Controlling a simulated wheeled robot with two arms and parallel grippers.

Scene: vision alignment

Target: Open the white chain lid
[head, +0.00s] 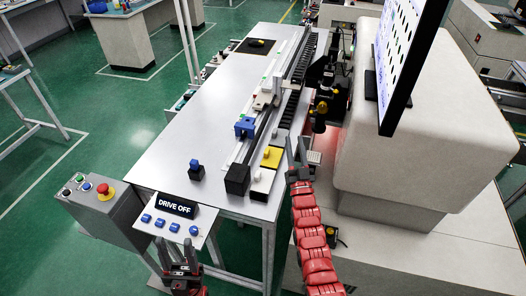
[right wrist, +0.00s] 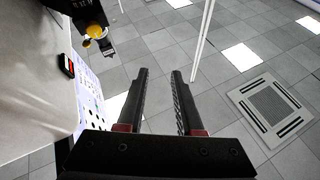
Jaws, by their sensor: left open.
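A long white strip (head: 271,68), which looks like the chain lid, runs along the rail unit on the grey table, beside a black ribbed cable chain (head: 304,62). I cannot tell from here where its edges or hinge are. My right gripper (head: 297,148) is open and empty at the table's right side, near the rail's front end. In the right wrist view its two fingers (right wrist: 159,95) stand apart with nothing between them, pointing toward the ceiling. My left gripper (head: 175,250) is low at the table's front edge, by the button panel, open and empty.
A panel reading DRIVE OFF (head: 177,205) with blue buttons sits at the table's front edge. A red emergency button (head: 104,190) is on a grey box at left. A large beige machine (head: 420,130) with a monitor (head: 408,50) limits room at right. The table's left half is mostly clear.

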